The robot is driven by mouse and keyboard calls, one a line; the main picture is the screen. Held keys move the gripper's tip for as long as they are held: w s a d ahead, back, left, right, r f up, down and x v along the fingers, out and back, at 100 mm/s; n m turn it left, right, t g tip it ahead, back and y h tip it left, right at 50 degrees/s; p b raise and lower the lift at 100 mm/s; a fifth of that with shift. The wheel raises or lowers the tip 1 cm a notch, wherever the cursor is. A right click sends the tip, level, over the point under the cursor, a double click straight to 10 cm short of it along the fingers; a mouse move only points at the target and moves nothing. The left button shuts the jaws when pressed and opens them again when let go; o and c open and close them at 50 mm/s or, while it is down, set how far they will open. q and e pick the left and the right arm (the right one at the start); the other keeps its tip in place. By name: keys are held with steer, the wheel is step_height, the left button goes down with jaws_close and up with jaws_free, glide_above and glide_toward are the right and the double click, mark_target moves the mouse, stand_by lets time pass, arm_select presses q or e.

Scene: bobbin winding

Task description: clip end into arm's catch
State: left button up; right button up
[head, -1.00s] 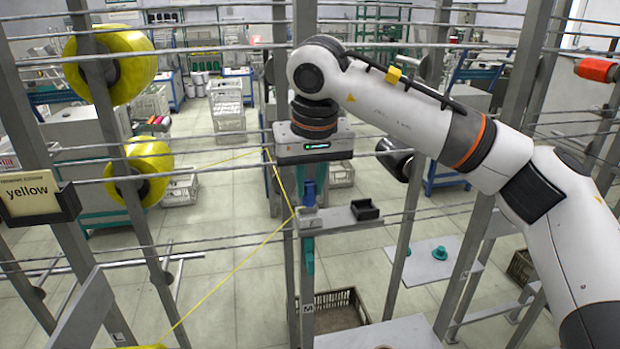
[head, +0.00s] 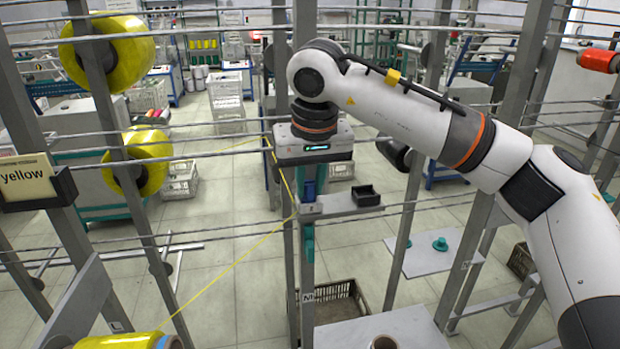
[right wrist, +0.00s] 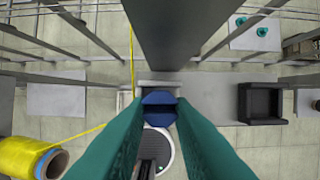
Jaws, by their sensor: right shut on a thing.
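My right gripper (head: 309,188) points down at a grey upright post, just above a small grey block (head: 311,208). Its teal fingers are closed around a blue block, which shows between the fingertips in the right wrist view (right wrist: 158,103). A yellow thread (head: 236,266) rises from a yellow spool (head: 120,341) at bottom left, also seen in the right wrist view (right wrist: 30,157). It bends beside the grey block and goes up past the gripper. The thread end and the catch cannot be told apart at the fingertips. My left gripper is out of view.
Thin horizontal rails (head: 235,151) and grey posts cross the space near my right arm. A small black tray (head: 367,196) sits on the shelf right of the gripper. Yellow bobbins (head: 140,162) and a "yellow" label (head: 27,178) are at left. A brown crate (head: 335,303) stands below.

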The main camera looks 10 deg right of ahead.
steer(key=o, duration=1)
